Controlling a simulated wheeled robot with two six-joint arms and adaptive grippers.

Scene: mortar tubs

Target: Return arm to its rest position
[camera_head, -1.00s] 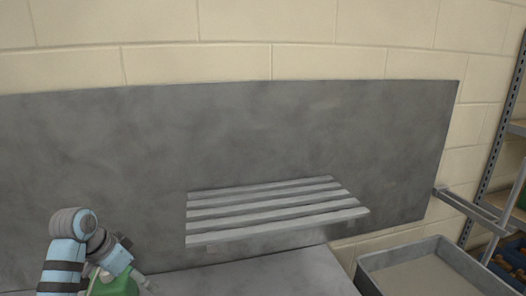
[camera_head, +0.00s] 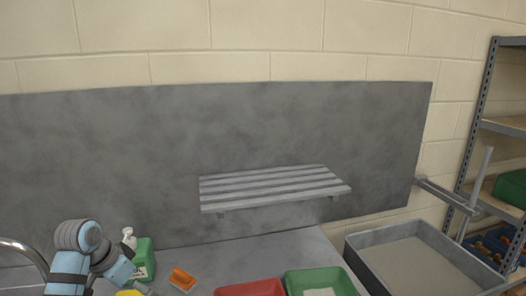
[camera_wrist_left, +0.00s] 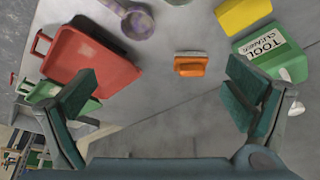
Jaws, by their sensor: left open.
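My left arm (camera_head: 75,260) comes in at the lower left of the head view, beside the green tool cleaner bottle (camera_head: 144,260). In the left wrist view my left gripper (camera_wrist_left: 160,72) is open, its two dark green fingers wide apart with nothing between them. It hangs over the grey counter (camera_wrist_left: 190,115). My right gripper is in neither view.
On the counter are a red tub (camera_head: 250,288), a green tub (camera_head: 318,281), an orange-handled tool (camera_head: 182,278), a yellow block (camera_wrist_left: 243,14) and a purple scoop (camera_wrist_left: 136,22). A slatted shelf (camera_head: 275,187) juts from the back panel. A grey basin (camera_head: 420,262) stands right.

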